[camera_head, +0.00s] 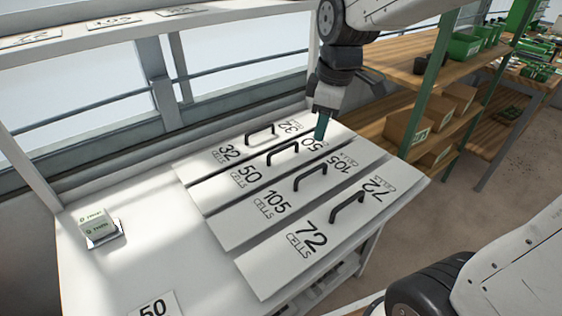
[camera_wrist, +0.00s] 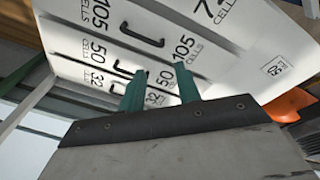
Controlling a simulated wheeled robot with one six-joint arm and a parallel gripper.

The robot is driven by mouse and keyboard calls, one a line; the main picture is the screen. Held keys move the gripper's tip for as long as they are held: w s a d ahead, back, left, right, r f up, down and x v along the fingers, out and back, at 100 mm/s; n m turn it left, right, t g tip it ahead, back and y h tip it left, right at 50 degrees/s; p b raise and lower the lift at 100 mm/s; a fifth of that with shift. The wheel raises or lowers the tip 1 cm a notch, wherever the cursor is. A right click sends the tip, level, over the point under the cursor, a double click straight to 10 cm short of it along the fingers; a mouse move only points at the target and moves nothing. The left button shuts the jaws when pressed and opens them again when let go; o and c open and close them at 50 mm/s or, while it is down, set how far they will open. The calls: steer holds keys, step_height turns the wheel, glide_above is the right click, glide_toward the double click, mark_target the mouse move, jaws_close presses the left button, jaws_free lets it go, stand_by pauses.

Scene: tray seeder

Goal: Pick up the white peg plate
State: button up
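Several long white plates lie side by side on a white bench, marked 32 (camera_head: 229,152), 50 (camera_head: 243,177), 105 (camera_head: 269,202) and 72 (camera_head: 311,240) cells. No pegs can be made out, so I cannot tell which is the peg plate. My gripper (camera_head: 320,130) is above the far right ends of the 32 and 50 plates. In the wrist view its two green fingers (camera_wrist: 160,72) are apart with nothing between them. The 105 plate's handle (camera_wrist: 141,37) shows beyond them.
Small labelled packets (camera_head: 97,226) lie at the bench's left, and a card marked 50 (camera_head: 155,306) lies at its front edge. The bench's left part is mostly clear. A window frame runs behind. A wooden shelf rack (camera_head: 432,82) with boxes and green bins stands at the right.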

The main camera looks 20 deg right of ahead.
steer(key=w+f+n, duration=0.5)
steer(key=w, duration=0.3)
steer(key=n, duration=0.5)
glide_above(284, 147)
steer(key=s+d, duration=0.1)
steer(key=s, duration=0.1)
step_height(284, 147, down, 7)
steer(key=shift+n, duration=0.3)
steer(key=f, duration=0.2)
steer(key=w+f, duration=0.1)
steer(key=f, duration=0.2)
steer(key=w+f, duration=0.1)
steer(key=f, duration=0.2)
steer(key=shift+w+a+f, duration=0.15)
steer(key=shift+a+f, duration=0.1)
steer(key=shift+a, duration=0.15)
jaws_close()
steer(key=shift+r, duration=0.1)
